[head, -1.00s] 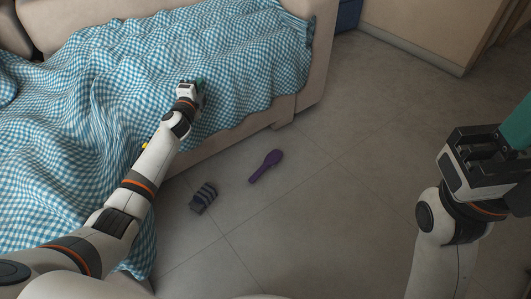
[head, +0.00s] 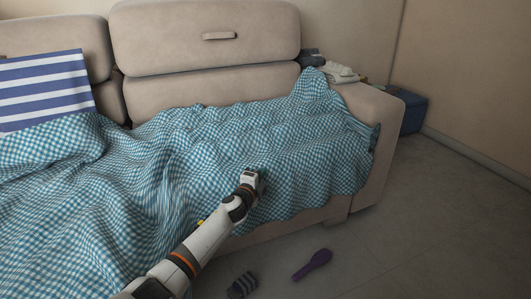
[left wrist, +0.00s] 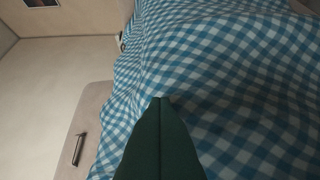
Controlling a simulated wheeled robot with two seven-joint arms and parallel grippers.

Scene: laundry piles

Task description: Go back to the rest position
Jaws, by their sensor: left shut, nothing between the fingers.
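My left gripper (head: 252,179) is over the front part of the sofa seat, in front of the blue-and-white checked blanket (head: 200,150). In the left wrist view its dark green fingers (left wrist: 160,102) are together, with nothing between them. The checked blanket fills the right of that view (left wrist: 230,75); I cannot tell whether the fingertips touch it. My right gripper is out of view.
The beige sofa (head: 205,40) carries the blanket and a striped cushion (head: 45,88). Folded clothes (head: 340,74) lie by its right armrest. A purple brush (head: 313,264) and a striped sock (head: 243,285) lie on the floor. A blue box (head: 410,110) stands right of the sofa.

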